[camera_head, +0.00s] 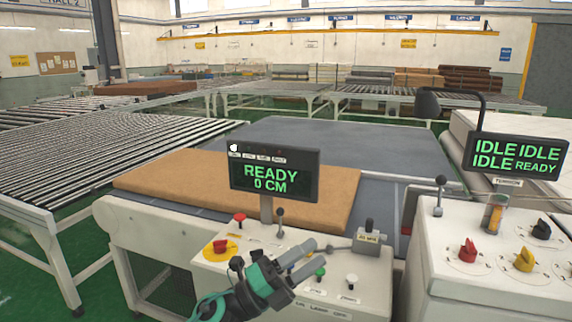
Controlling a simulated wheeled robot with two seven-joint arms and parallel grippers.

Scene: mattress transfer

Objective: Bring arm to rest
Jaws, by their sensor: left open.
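My left gripper (318,254) is dark with teal parts and light grey fingers. It reaches up from the bottom middle, over the white control console (222,261). Its fingers are apart, with nothing seen between them. The fingertips are close to the green button (320,272) and a horizontal grey lever (338,247); I cannot tell whether they touch. A display (274,178) above the console reads "READY 0 CM". My right gripper does not show.
A tan mattress slab (180,178) lies behind the console on a grey table (345,143). A roller conveyor (90,150) is at left. A second console (490,240) stands at right, with a display (515,155) reading "IDLE" and "READY".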

